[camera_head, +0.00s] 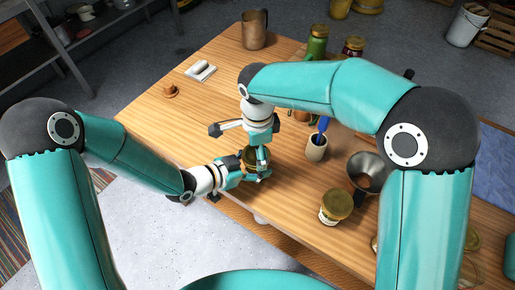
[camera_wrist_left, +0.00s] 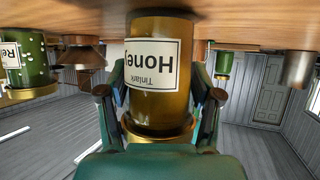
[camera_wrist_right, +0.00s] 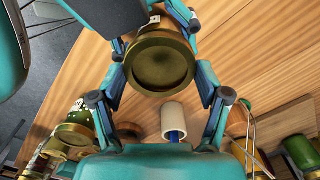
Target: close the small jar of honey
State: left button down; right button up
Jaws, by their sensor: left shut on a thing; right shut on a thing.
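The honey jar (camera_wrist_left: 155,75) is amber with a white "Tinlark Honey" label and appears upside down in the left wrist view. It is near the table's front edge, and in the head view (camera_head: 250,158) it is partly hidden by my grippers. My left gripper (camera_wrist_left: 158,108) is shut on the jar's body. The gold lid (camera_wrist_right: 160,62) shows from above in the right wrist view. My right gripper (camera_wrist_right: 160,75) is shut on the lid from above. The lid (camera_wrist_left: 160,135) appears to sit on the jar's mouth; I cannot tell how tight it is.
A white cup (camera_head: 316,150) with a blue-handled tool stands just right of the grippers. A copper mug (camera_head: 254,32) and green jar (camera_head: 317,44) stand behind. The table's left part is mostly clear.

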jog(key=m, duration=0.9)
jog(key=o, duration=0.7)
jog(key=shift+s+a, duration=0.1)
jog(key=shift+o, duration=0.2)
jog(key=shift+r, duration=0.1)
jog(key=shift+r, duration=2.15)
